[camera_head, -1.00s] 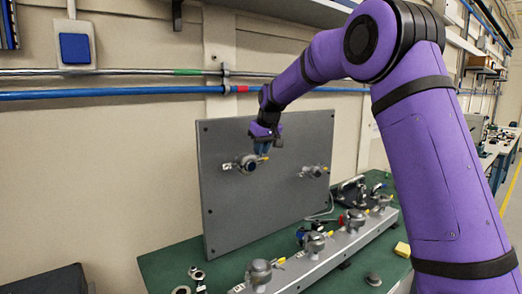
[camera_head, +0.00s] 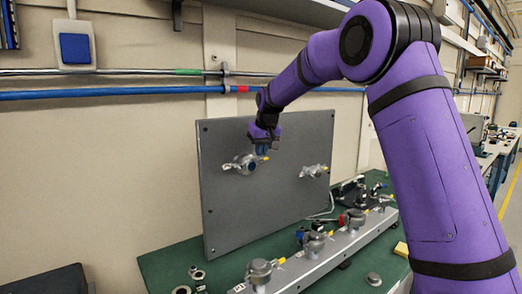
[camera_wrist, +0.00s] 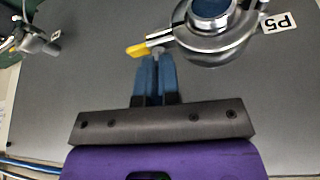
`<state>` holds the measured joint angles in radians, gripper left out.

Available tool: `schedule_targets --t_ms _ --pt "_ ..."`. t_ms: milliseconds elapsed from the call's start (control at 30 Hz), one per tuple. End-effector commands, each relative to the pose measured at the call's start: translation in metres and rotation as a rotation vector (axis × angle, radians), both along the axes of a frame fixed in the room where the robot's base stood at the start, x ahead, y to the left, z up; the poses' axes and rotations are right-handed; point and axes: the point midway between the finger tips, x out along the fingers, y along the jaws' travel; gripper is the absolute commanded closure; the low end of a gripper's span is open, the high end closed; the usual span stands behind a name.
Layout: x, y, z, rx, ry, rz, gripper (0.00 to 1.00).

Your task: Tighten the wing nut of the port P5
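The port P5 (camera_wrist: 215,35) is a round metal flange with a clamp and a blue-dark face, at the top of the wrist view, beside a "P5" label (camera_wrist: 278,22). In the head view it is the left port (camera_head: 243,164) on the grey panel. Its wing nut (camera_wrist: 138,50) shows a yellow tip at the clamp's left side in the wrist view. My gripper (camera_wrist: 156,60) has its blue fingers close together, tips right at the nut's yellow wing and a small grey stub. Whether the tips touch or pinch the nut is hard to tell. In the head view my gripper (camera_head: 262,149) is just above the yellow tip.
A second port (camera_head: 314,171) is on the panel's right side and shows at the wrist view's upper left (camera_wrist: 35,42). A rail with several clamped flanges (camera_head: 318,262) stands on the green bench (camera_head: 190,258) in front. Pipes (camera_head: 110,94) run along the wall behind.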

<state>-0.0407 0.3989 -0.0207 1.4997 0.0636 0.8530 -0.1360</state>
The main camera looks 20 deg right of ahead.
Motion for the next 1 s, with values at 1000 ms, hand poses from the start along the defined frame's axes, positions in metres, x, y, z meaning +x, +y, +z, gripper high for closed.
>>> schedule_targets --t_ms 1000 --pt "0.0030 0.0075 0.0005 -0.001 -0.002 -0.919 1.00"
